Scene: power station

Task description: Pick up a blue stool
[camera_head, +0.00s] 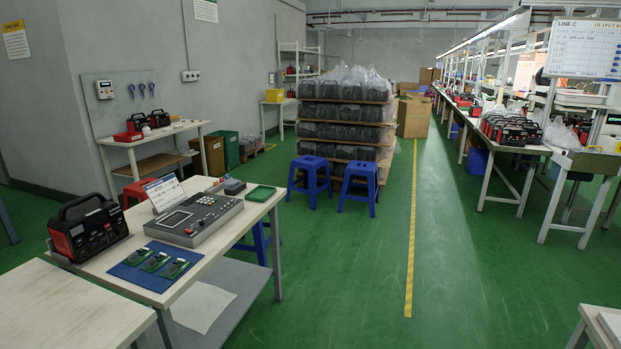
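Two blue stools stand upright on the green floor near the middle of the view, in front of the stacked shelves. The left blue stool (310,166) is partly beside the right blue stool (360,172), with a small gap between their legs. Both have nothing on their seats. A third blue stool (260,243) is mostly hidden behind and under the near white table. Another blue item (477,160) under the right workbench is too small to identify. My gripper is not in view.
A white table (185,262) with a red-black device (88,228), a grey control panel (194,217) and green boards stands at the near left. Stacked goods (340,125) rise behind the stools. Long workbenches (512,148) line the right. Green floor (455,260) is clear in the middle.

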